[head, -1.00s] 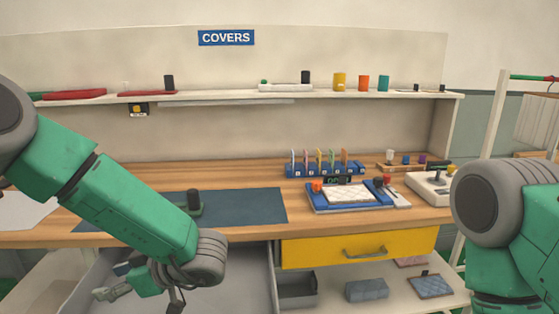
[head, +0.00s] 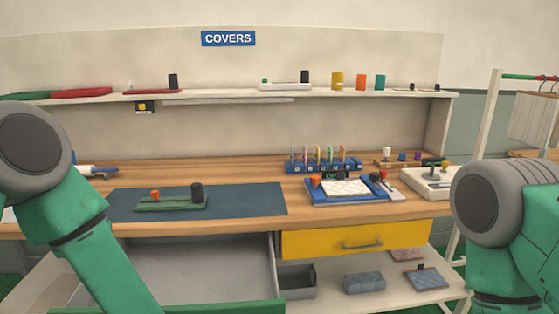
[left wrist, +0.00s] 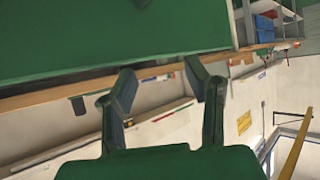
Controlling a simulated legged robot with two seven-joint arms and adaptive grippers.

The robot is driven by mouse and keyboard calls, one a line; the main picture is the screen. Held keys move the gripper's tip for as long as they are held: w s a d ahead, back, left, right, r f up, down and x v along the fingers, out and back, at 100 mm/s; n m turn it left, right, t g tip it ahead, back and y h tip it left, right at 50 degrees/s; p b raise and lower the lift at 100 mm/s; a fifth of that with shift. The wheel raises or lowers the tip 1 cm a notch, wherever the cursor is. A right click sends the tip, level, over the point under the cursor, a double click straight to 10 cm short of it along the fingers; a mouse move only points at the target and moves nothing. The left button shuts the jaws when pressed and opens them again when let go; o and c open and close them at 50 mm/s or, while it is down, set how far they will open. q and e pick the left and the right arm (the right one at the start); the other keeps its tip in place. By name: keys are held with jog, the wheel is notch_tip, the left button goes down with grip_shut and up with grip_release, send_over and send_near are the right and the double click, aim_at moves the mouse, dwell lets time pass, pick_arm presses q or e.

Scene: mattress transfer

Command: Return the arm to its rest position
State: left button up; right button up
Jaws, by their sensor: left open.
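My left arm (head: 85,240) comes in from the left of the head view and runs down out of the bottom edge, so its gripper is out of that view. In the left wrist view my left gripper (left wrist: 165,95) is open, with a clear gap between its two dark green fingers and nothing held. Walls and shelving show behind the fingers there. My right arm (head: 500,230) stands at the right edge of the head view, and its gripper is out of the picture.
The wooden workbench (head: 245,182) carries a dark blue mat (head: 255,200) with a green fixture (head: 165,204), and a blue tray (head: 340,192). A grey drawer (head: 200,262) stands open at the front, beside a closed yellow drawer (head: 310,243). A shelf (head: 220,97) spans the back.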

pick_arm(q)
jog(key=s+d+f+m+g+h, duration=0.25)
jog(key=s+f+m+h, duration=0.45)
jog(key=s+f, duration=0.5)
jog(key=s+f+m+g+h, duration=0.1)
jog(key=s+g, duration=0.4)
jog(key=s, duration=1.1)
jog(key=shift+s+d+f+m+h, duration=0.15)
jog(key=shift+s+f+m+h, duration=0.3)
jog(key=shift+m, duration=0.55)
jog(key=shift+w, duration=0.2)
